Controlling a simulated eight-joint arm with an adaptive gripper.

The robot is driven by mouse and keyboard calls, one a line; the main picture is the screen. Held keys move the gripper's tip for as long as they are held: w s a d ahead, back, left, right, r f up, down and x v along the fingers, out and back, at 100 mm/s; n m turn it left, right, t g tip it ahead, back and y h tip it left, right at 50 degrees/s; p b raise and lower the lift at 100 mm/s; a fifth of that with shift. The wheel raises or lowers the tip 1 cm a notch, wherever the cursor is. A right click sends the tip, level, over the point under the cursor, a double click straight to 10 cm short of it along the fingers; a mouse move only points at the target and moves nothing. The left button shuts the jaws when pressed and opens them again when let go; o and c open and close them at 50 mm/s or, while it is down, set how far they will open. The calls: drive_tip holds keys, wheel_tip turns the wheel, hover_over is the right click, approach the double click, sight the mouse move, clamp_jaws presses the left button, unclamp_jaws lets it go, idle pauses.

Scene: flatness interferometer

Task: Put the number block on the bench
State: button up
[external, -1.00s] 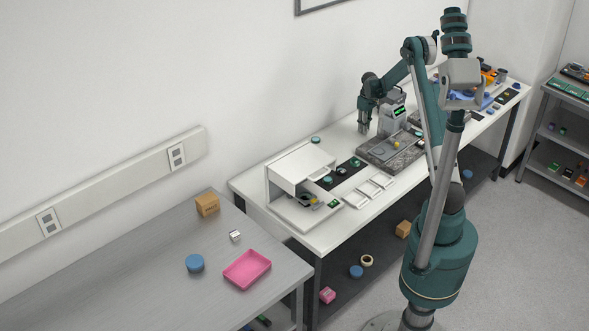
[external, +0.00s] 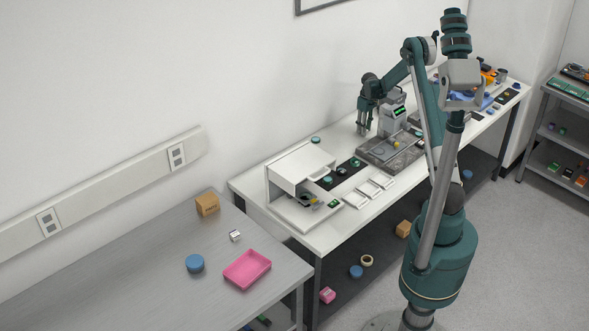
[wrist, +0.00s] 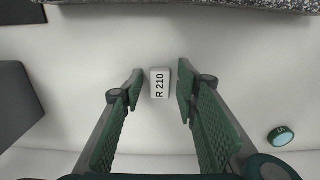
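My gripper (wrist: 160,88) is open with nothing held. In the external view my gripper (external: 364,130) points down low over the bench, behind the dark stone plate. I cannot make out the block there.
A speckled stone plate (wrist: 200,4) borders the top of the wrist view, and a dark object (wrist: 14,100) stands at left. A teal disc (wrist: 281,136) lies to the lower right. A white housing (external: 300,168) stands at the bench's near end.

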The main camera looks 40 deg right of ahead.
drive_tip(key=shift+r, duration=0.15)
wheel_tip(320, 180, up, 12)
idle(0.6)
idle(0.6)
drive_tip(key=s+a+r+t, duration=0.2)
drive_tip(key=s+a+r, duration=0.4)
drive_tip(key=a+r, duration=0.55)
drive_tip(key=s+a+r+t, duration=0.1)
drive_tip(key=s+a+r, duration=0.6)
drive_tip(key=a, duration=0.7)
drive_tip(key=s+a+t, duration=0.4)
drive_tip(key=s+a, duration=1.5)
drive_tip(key=s, duration=0.4)
drive_tip(key=shift+s+a+r, duration=0.2)
drive_tip(key=shift+s+a, duration=0.05)
drive_tip(key=shift+s, duration=0.1)
